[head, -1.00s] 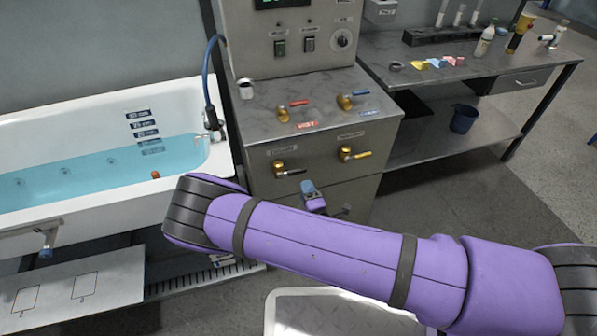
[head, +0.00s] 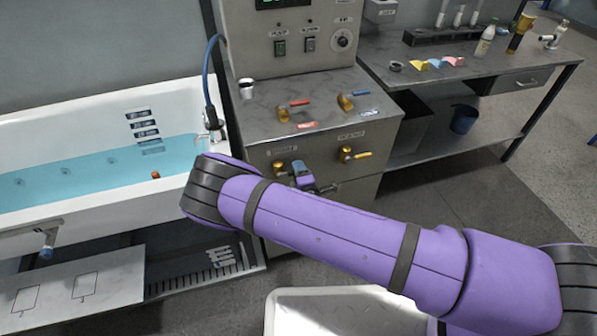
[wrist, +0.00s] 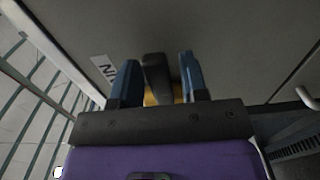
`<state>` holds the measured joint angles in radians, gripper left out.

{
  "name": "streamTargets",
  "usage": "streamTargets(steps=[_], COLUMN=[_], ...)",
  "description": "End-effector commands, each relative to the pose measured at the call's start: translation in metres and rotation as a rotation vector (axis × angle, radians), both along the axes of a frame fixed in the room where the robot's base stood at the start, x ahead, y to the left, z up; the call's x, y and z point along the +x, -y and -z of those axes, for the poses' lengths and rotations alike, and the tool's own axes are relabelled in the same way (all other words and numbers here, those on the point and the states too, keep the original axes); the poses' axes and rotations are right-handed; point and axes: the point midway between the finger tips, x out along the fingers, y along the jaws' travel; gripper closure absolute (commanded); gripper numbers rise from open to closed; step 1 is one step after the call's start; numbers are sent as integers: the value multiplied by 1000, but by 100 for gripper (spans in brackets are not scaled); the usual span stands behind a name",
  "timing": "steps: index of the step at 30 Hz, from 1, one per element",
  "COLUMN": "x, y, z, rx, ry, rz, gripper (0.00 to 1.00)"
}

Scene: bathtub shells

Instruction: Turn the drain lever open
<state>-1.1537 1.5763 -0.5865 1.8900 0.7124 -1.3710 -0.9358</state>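The drain lever is a black handle (wrist: 156,78) on a brass valve (head: 279,167), low on the left of the grey cabinet's front. My gripper (head: 300,170) is at this valve and hides most of the handle in the head view. In the wrist view, the blue fingers of my gripper (wrist: 159,80) stand apart on either side of the black handle. A gap shows on the right; the left finger is very close, and I cannot tell whether it touches. A partly visible label (wrist: 104,69) ending in "IN" lies beside the left finger.
A similar valve with a yellow handle (head: 355,155) is to the right. Red (head: 293,104) and blue (head: 353,94) handled valves sit on the cabinet top (head: 318,90). A water-filled bathtub (head: 60,210) stands left; a workbench (head: 440,75) stands right.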

Motion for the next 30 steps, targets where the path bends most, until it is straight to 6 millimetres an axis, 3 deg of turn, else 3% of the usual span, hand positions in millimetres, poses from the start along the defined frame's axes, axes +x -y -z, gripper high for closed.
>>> streamTargets(steps=[1, 5, 17, 30], x=[0, 0, -1, 4], y=[0, 0, 0, -3], z=[0, 0, 3, 23], rx=[0, 0, 41, 352], ry=[0, 0, -13, -102], rz=[0, 0, 0, 2], gripper=[72, 100, 100, 100])
